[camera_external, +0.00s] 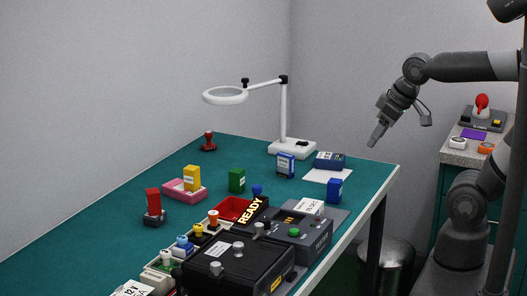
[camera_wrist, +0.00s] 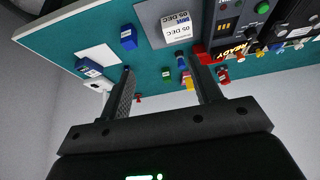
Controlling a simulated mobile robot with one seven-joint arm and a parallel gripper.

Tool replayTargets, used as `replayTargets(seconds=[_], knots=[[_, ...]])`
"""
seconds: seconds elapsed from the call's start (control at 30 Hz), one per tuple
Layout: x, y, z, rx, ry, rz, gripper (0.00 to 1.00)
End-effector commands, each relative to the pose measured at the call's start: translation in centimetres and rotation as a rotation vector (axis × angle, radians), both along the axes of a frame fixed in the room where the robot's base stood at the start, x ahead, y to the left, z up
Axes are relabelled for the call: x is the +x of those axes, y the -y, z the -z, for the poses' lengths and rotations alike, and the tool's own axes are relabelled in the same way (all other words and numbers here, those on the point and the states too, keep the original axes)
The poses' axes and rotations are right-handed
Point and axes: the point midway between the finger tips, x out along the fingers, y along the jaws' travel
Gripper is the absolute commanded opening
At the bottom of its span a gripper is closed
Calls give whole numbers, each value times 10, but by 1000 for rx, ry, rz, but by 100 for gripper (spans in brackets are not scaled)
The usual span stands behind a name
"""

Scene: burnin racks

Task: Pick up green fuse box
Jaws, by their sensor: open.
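The green fuse box (camera_external: 237,180) stands upright on the green table (camera_external: 120,222), near its middle, behind the red tray. It also shows small in the wrist view (camera_wrist: 166,74), between my two fingers but well beyond them. My gripper (camera_external: 376,136) is raised beyond the table's right edge, far from the green box and touching nothing. In the wrist view my gripper (camera_wrist: 163,60) has its two fingers wide apart with nothing held between them.
A yellow block in a pink holder (camera_external: 184,189) is left of the green box. A red tray (camera_external: 234,209) and black machines (camera_external: 238,264) fill the front. A magnifier lamp (camera_external: 284,115), blue boxes (camera_external: 334,190) and a white sheet (camera_external: 327,176) are to the right.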

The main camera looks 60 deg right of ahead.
Motion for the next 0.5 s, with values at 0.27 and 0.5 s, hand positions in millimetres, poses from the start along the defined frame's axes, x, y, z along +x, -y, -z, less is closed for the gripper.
replayTargets(seconds=[0.27,0.5], knots=[[87,4,-13,-7,-27,-5,58],[168,9,-6,-10,-46,-13,58]])
